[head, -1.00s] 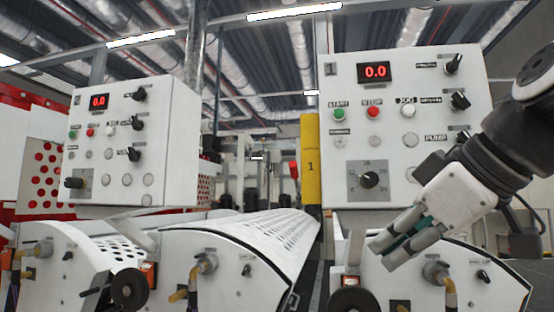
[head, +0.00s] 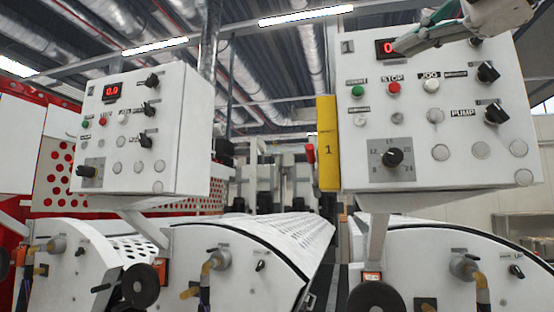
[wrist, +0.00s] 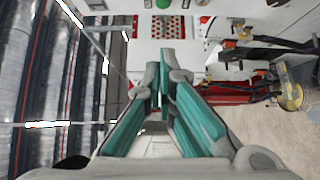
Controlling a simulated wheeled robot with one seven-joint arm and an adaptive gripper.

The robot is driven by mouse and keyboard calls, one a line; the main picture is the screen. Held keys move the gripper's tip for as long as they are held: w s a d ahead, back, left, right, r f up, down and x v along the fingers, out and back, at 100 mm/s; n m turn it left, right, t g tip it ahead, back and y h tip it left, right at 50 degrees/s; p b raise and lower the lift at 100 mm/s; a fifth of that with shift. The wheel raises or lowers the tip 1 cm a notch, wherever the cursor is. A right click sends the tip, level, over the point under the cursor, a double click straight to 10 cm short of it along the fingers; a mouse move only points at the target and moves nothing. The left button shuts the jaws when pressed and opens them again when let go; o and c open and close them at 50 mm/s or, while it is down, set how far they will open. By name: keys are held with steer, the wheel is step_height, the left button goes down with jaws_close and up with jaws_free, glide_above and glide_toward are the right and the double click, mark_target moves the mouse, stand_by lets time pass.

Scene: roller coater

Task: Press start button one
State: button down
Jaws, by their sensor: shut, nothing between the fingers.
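The control box marked 1 (head: 450,140) hangs at the right in the head view. Its green start button (head: 358,91) is at upper left, beside the red stop button (head: 394,88), and is uncovered. My gripper (head: 402,47) reaches in from the top right, above and to the right of the green button, apart from it in the picture. Its fingers cover part of the red display (head: 387,47). In the wrist view, the teal-padded fingers (wrist: 166,82) are together at their tips with nothing between them. A green button (wrist: 204,2) shows at that view's top edge; I cannot tell whose it is.
A second control box (head: 150,125) with its own green and red buttons stands at the left. A yellow post marked 1 (head: 328,143) stands left of box 1. White machine covers with valves (head: 465,265) and knobs lie below. Space before the button looks clear.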

mark_target(362, 80)
steer(key=shift+w+d+p+x, duration=0.2)
steer(key=shift+d+p+x, duration=0.4)
steer(key=shift+x, duration=1.55)
steer(key=shift+w+d+p+x, duration=0.25)
steer(key=shift+p+x, duration=0.55)
steer(key=shift+x, duration=1.35)
steer(key=shift+w+d+p+x, duration=0.2)
steer(key=shift+d+p+x, duration=0.4)
steer(key=shift+x, duration=1.55)
steer(key=shift+a, duration=0.15)
